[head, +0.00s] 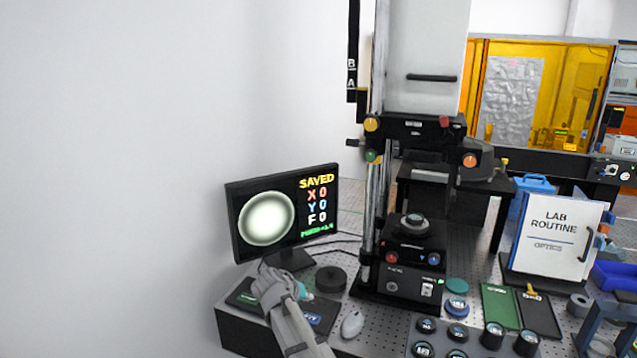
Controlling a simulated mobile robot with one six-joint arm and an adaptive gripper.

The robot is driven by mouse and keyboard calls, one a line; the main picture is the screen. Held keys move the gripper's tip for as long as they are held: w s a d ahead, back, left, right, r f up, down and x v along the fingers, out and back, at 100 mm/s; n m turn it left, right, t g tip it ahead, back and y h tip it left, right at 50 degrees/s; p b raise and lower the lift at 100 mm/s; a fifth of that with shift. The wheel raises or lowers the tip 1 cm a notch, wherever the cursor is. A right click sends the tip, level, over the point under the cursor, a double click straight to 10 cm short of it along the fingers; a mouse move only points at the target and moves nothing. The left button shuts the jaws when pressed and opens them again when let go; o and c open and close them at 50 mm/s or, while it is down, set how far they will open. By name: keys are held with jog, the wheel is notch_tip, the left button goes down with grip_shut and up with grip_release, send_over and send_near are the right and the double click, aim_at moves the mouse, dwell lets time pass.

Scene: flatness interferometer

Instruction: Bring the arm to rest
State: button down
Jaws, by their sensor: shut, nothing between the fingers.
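My gripper (271,284) is at the lower left of the head view, above the left end of the optical table, in front of the monitor's foot. My grey arm reaches up to it from the bottom edge. It is shut and appears empty. A dark panel (318,317) with a teal part lies beneath and beside it; whether the gripper touches it cannot be told. The monitor (232,215) shows a pale round pattern and the words SAVED, X 0, Y 0, F 0. The interferometer (413,280) stands right of the gripper, with a round part on its stage.
A black disc (331,279) and a white mouse (352,324) lie close right of my gripper. A tray of round pieces (440,338), a green-and-black case (500,305) and a LAB ROUTINE board (555,236) stand further right. A bare white wall is at left.

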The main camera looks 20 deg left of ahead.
jog(key=shift+d, duration=0.1)
jog(key=d+g, duration=0.1)
jog(key=d, duration=0.4)
jog(key=d+f+m, duration=0.1)
jog(key=d, duration=0.3)
jog(key=d+f+g, duration=0.1)
jog(key=d, duration=0.4)
jog(key=shift+s+d+f+g, duration=0.15)
jog(key=shift+s+d+g, duration=0.15)
jog(key=shift+d, duration=0.05)
jog(key=s+d, duration=0.1)
jog(key=d, duration=0.2)
jog(key=s+d+f+m+g, duration=0.1)
jog(key=d, duration=0.3)
jog(key=s+d+g, duration=0.1)
jog(key=d, duration=0.3)
jog(key=shift+f, duration=0.3)
jog(key=s+d+f+m+g+y, duration=0.1)
jog(key=s+d+g, duration=0.1)
jog(key=s+d, duration=0.4)
jog(key=s+d+m+g+y, duration=0.1)
jog(key=s+d+y, duration=0.1)
jog(key=s+d, duration=0.4)
jog(key=d, duration=0.5)
jog(key=shift+s+d+f+g+y, duration=0.15)
jog(key=shift+s+f+g+y, duration=0.15)
jog(key=shift+s+f+g, duration=0.1)
